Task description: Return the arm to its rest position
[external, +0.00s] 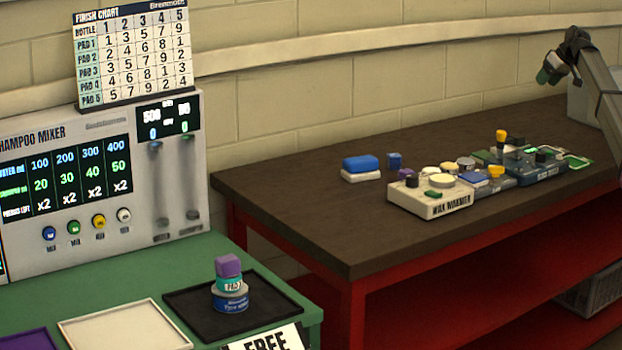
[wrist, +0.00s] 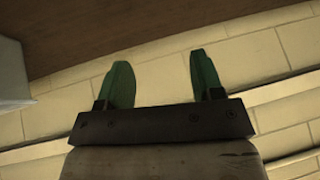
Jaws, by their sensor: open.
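My gripper (external: 549,72) is in the air at the upper right of the external view, above the back of the dark-topped workbench (external: 300,210). My arm comes in from the right edge, and its base is out of view. In the wrist view my gripper (wrist: 165,85) shows two green fingers set well apart with nothing between them. Behind them are the pale block wall (wrist: 255,60) and a brown surface at the top.
On the workbench stand a wax warmer (external: 430,200), a blue-and-white block (external: 361,168) and several small items. A green table (external: 130,270) at left holds the shampoo mixer (external: 180,190) and a black tray (external: 275,315) with stacked pots. A grey box (external: 578,100) stands behind my arm.

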